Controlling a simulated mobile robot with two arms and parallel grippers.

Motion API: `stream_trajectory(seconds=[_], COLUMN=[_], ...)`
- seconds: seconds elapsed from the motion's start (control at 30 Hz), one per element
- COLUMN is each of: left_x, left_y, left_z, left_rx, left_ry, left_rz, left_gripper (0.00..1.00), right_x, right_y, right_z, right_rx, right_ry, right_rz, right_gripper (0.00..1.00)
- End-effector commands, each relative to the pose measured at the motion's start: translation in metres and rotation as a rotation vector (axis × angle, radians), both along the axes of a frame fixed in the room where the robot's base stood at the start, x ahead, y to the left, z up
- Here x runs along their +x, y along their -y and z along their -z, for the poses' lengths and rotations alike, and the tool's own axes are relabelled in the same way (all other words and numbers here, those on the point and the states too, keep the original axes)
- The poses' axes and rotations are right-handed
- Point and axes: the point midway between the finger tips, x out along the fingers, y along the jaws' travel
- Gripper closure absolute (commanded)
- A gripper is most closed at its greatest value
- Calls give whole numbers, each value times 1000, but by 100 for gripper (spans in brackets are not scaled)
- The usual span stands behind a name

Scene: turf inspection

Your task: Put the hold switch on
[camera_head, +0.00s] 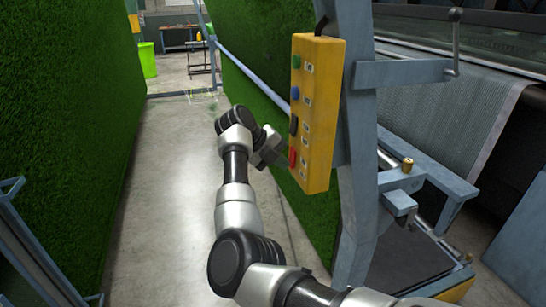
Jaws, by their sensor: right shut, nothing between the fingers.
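A yellow control box (322,115) hangs on a grey-blue post right of the picture's middle. Its left-facing side carries a green button (296,62), a blue button (295,92), a black switch (293,125) and a red switch (292,158), top to bottom. Small labels sit beside them, too small to read, so I cannot tell which is the hold switch or its position. My right gripper (270,150) is shut and empty, just left of the box's lower part, near the red and black switches. I cannot tell whether it touches the box. My left gripper is out of view.
Green turf walls stand at left (65,130) and behind the box, with a concrete aisle (165,220) between them. A machine with a grey ribbed sheet (450,105) and metal frame fills the right. A green bin (148,60) stands far back.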

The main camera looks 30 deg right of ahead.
Motion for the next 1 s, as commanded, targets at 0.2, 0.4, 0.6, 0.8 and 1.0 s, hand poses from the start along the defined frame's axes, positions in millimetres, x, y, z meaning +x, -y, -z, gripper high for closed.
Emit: stream_trajectory(seconds=[0.2,0.4,0.6,0.8,1.0], left_x=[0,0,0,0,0], left_y=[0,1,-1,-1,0], left_z=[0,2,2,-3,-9], left_rx=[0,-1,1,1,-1], left_ry=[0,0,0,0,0], left_rz=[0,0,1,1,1], left_gripper=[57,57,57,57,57], right_x=[0,0,0,0,0], right_y=[0,9,7,7,7], right_z=[0,1,0,-6,-15], right_rx=[0,-14,-13,-12,-12], right_ry=[0,-1,-2,-1,-1], right_rz=[0,1,0,1,-1], right_gripper=[100,100,100,100,100])
